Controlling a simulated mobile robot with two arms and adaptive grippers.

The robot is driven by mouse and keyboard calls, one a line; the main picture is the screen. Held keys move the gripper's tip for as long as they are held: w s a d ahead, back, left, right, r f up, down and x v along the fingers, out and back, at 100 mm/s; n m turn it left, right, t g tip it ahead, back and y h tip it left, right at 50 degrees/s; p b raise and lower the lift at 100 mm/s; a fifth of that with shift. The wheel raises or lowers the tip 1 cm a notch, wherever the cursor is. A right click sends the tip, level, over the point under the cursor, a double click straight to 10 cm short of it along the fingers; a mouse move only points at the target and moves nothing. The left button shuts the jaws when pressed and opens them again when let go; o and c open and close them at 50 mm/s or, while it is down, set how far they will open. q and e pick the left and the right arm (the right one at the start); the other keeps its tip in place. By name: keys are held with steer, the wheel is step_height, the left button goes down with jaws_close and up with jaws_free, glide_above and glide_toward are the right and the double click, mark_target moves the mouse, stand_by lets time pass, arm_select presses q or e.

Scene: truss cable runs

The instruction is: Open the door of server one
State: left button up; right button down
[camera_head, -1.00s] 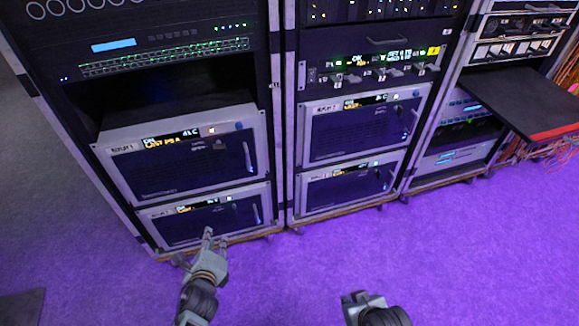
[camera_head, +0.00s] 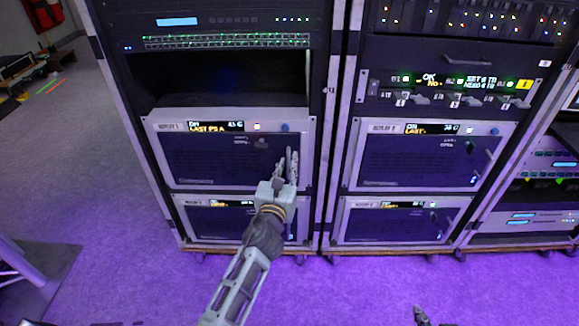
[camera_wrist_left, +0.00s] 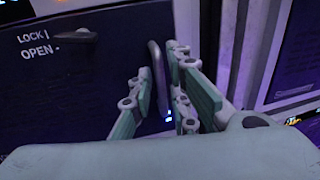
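Server one (camera_head: 160,186) is the upper unit in the left rack, with a lit display strip and a dark front door (camera_head: 215,160). The door looks closed. Its upright bar handle (camera_wrist_left: 157,78) is on the door's right side. My left gripper (camera_head: 288,168) is in front of that handle and hides it in the head view. In the left wrist view my left gripper (camera_wrist_left: 170,100) has its fingers apart, with the handle between them; contact is not clear. A small latch (camera_wrist_left: 76,35) lies horizontal beside the words LOCK and OPEN. My right gripper (camera_head: 421,316) barely shows at the bottom edge.
A similar server (camera_head: 210,222) sits below, and two more (camera_head: 425,160) stand in the middle rack. A rack post (camera_head: 332,150) rises just right of the handle. The purple-lit floor in front is clear. A grey stand (camera_head: 35,275) is at lower left.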

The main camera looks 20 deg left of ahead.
arm_select(q)
steer(key=shift+w, duration=0.65)
jaws_close()
